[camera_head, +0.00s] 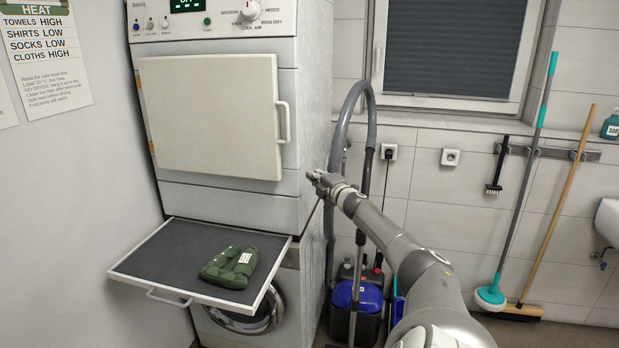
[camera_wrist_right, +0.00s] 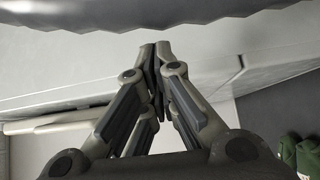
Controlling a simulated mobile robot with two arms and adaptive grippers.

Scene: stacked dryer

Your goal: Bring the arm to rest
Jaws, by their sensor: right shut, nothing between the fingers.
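My right arm reaches in from the lower right of the head view. My left gripper is not in view.
A pulled-out shelf (camera_head: 155,250) between the machines holds a folded green cloth (camera_head: 230,267), which also shows in the wrist view (camera_wrist_right: 306,155). A vacuum cleaner (camera_head: 357,300) with a grey hose stands behind my arm. A mop (camera_head: 489,296) and broom (camera_head: 520,309) lean at the right wall.

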